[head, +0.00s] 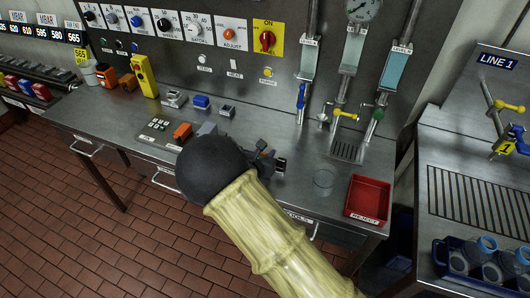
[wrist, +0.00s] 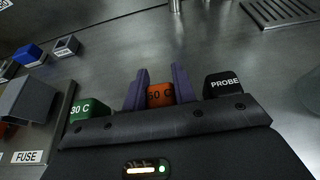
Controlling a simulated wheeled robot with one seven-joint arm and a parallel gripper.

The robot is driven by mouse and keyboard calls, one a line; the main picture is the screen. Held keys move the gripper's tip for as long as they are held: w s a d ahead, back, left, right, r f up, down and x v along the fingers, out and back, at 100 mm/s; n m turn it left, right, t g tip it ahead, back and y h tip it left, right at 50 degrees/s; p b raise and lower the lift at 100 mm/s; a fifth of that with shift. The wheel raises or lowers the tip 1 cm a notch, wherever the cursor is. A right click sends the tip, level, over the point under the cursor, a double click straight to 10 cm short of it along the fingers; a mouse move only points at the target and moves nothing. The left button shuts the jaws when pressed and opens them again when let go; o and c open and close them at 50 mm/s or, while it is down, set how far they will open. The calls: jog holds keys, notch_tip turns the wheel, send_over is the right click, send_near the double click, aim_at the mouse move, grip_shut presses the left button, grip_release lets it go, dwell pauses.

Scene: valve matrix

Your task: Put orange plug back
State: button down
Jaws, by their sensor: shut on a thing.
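An orange block marked 50 C (wrist: 160,94) is between the two purple fingers of my gripper (wrist: 158,88), which is shut on it. A green block marked 30 C (wrist: 88,110) is to its left and a black block marked PROBE (wrist: 222,85) to its right, both outside the fingers. The palm hides the lower parts of all three, so I cannot tell whether the orange block is seated or lifted. In the head view my gripper (head: 272,163) is low over the steel bench, largely hidden by my wrist.
Another orange block (head: 182,132) lies beside a grey block (head: 207,129) at left. Small grey and blue blocks (head: 201,102) stand farther back. A clear glass (head: 324,179) and a red REJECT tray (head: 368,199) are to the right. The bench (head: 270,128) behind my gripper is clear.

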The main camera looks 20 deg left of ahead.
jog(key=shift+f, duration=0.15)
jog(key=c, duration=1.1)
grip_release()
jog(key=shift+r, duration=0.25)
jog(key=b+v, duration=0.1)
jog(key=v, duration=1.1)
jog(key=shift+f, duration=0.1)
